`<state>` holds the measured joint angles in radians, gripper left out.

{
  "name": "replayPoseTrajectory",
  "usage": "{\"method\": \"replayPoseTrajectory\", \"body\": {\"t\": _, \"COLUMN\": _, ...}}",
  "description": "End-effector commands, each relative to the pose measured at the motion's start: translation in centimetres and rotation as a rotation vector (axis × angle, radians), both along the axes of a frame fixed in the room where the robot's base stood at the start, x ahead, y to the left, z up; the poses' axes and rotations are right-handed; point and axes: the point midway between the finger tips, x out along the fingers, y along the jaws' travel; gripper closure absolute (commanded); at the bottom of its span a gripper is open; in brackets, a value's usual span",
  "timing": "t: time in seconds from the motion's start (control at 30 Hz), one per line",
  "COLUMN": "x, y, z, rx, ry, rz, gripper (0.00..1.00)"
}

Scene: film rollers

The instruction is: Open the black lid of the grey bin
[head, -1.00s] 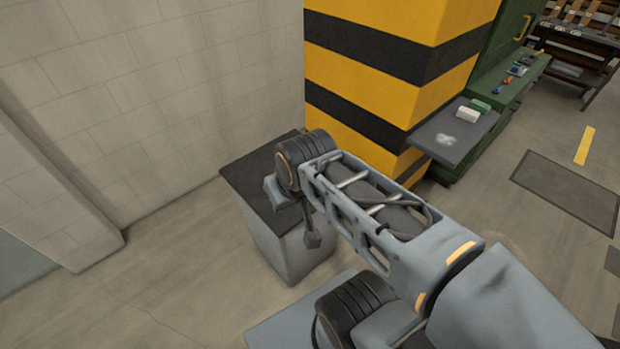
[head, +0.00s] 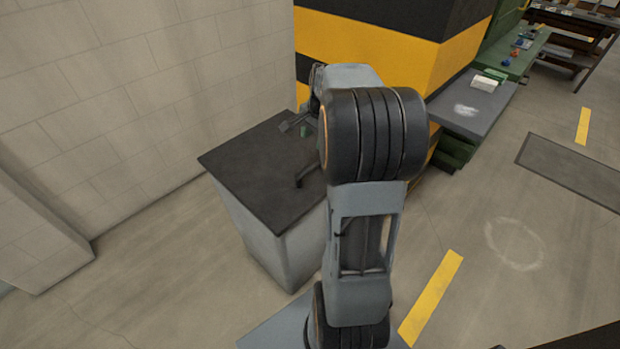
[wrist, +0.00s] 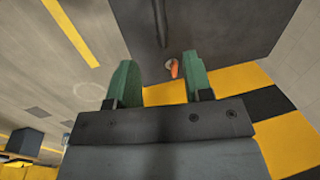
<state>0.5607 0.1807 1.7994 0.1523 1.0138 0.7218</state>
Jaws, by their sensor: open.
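The grey bin (head: 270,240) stands by the pale wall, with its flat black lid (head: 250,165) closed. A dark bar handle (head: 308,172) shows on the lid near its right side, partly behind my arm. In the wrist view the lid (wrist: 235,28) fills the upper right, and the handle (wrist: 160,22) runs down from the top edge. My gripper (head: 302,129) is over the lid's far right part, mostly hidden by my arm. In the wrist view its green fingers (wrist: 160,62) are apart with nothing held. The handle lies beyond the fingertips, apart from them.
A yellow-and-black striped pillar (head: 390,40) stands close behind the bin. A small orange thing (wrist: 173,68) shows near the lid's edge in the wrist view; I cannot tell what it is. A grey shelf (head: 465,112) and green bench (head: 520,55) are to the right.

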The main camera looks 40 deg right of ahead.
Motion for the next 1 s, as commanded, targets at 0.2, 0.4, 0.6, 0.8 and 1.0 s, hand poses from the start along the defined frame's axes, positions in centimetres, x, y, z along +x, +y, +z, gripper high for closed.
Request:
{"method": "replayPoseTrajectory", "body": {"t": 0.2, "x": 0.6, "y": -0.9, "z": -3.3, "rx": 0.016, "ry": 0.008, "rz": -0.045, "gripper": 0.54}}
{"method": "replayPoseTrajectory", "body": {"t": 0.4, "x": 1.4, "y": -0.6, "z": -7.1, "rx": 0.017, "ry": 0.009, "rz": -0.041, "gripper": 0.54}}
{"method": "replayPoseTrajectory", "body": {"t": 0.6, "x": 2.1, "y": -0.5, "z": -10.7, "rx": 0.016, "ry": 0.009, "rz": -0.04, "gripper": 0.54}}
{"method": "replayPoseTrajectory", "body": {"t": 0.8, "x": 2.6, "y": -0.4, "z": -13.1, "rx": 0.014, "ry": 0.008, "rz": -0.04, "gripper": 0.54}}
{"method": "replayPoseTrajectory", "body": {"t": 1.0, "x": 2.8, "y": -0.4, "z": -14.3, "rx": 0.013, "ry": 0.005, "rz": -0.04, "gripper": 0.54}}
